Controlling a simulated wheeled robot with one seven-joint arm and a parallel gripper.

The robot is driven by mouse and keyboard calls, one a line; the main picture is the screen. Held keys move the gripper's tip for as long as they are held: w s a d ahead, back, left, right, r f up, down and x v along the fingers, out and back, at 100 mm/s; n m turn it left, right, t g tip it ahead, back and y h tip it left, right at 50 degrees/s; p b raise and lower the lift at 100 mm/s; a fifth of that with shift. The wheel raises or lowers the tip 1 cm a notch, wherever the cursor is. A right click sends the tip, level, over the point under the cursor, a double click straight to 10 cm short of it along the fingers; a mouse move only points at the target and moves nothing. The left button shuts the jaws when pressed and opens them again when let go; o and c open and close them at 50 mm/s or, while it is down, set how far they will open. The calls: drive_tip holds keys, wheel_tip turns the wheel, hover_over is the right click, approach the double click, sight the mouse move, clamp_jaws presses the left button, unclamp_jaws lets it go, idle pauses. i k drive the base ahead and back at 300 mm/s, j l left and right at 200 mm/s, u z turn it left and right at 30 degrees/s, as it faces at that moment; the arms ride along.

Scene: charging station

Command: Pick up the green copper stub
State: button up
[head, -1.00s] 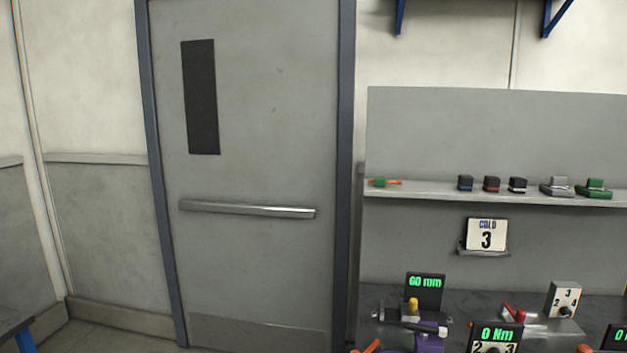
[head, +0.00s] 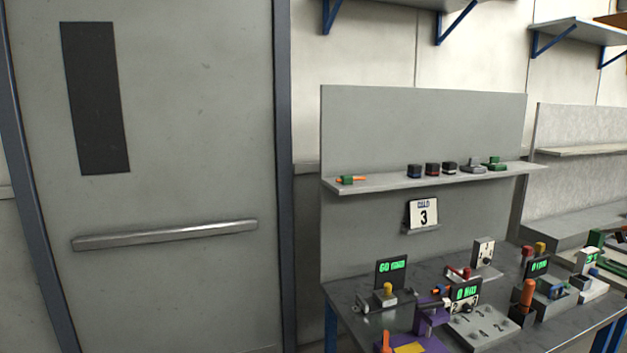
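A small green piece with an orange, copper-like end (head: 350,180) lies at the left end of the wall shelf above the workbench. It looks like the green copper stub, but it is small at this distance. A second green object (head: 494,163) sits at the right end of the same shelf and looks blockier. My gripper is not in view.
The shelf (head: 385,184) also holds several dark blocks (head: 432,169) and a grey piece (head: 473,167). Below, the workbench (head: 340,290) is crowded with fixtures, displays and a purple device (head: 430,318). A closed grey door (head: 180,170) stands left.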

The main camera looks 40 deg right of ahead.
sight(344, 179)
drive_tip(key=i+j, duration=0.1)
drive_tip(key=i, duration=0.55)
drive_tip(key=i+j+u, duration=0.1)
drive_tip(key=i, duration=0.55)
